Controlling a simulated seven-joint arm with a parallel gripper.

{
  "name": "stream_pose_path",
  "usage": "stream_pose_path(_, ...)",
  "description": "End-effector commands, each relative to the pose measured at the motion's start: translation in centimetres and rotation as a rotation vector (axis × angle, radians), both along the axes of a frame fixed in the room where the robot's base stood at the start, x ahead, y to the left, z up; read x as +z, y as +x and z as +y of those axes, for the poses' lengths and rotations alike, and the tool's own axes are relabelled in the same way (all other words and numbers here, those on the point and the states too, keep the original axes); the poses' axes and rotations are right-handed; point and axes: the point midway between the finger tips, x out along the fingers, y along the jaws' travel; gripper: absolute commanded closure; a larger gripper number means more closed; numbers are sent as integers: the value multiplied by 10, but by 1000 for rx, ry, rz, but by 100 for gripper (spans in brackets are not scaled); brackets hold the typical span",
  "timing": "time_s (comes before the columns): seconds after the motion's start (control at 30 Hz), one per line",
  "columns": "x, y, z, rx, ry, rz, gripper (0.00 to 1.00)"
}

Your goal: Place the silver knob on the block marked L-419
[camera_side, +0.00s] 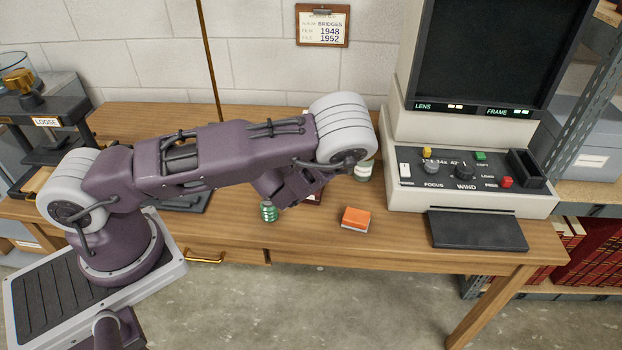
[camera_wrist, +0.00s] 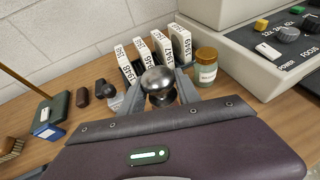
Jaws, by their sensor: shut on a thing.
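A round silver knob (camera_wrist: 158,80) with a narrower lower part is held between the two grey fingers of my gripper (camera_wrist: 160,98) in the wrist view. The gripper is shut on it. Several upright white-faced blocks with dark sides stand just beyond the knob, such as a left one (camera_wrist: 125,62) and a right one (camera_wrist: 181,42). Their black markings are small and turned; I cannot read L-419 on any for certain. In the side view, my arm hides the knob and most of these blocks.
A jar with a tan lid (camera_wrist: 205,65) stands close right of the blocks. Dark rounded pieces, a green box (camera_wrist: 52,108) and a blue box (camera_wrist: 46,131) lie left. An orange-topped block (camera_side: 355,219) sits near the front edge. A film reader (camera_side: 470,180) fills the right.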

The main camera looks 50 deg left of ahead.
Motion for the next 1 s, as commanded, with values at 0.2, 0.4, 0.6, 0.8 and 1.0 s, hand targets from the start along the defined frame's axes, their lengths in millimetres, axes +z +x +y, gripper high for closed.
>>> stream_pose_path(0.2,-44,0,1,0,3,1,100)
stream_pose_path(0.4,-78,-1,1,1,1,-2,100)
stream_pose_path(0.6,-79,-1,1,3,0,-2,100)
stream_pose_path(0.8,-83,-1,1,2,0,-1,55)
stream_pose_path(1.0,-82,-1,1,2,0,-1,39)
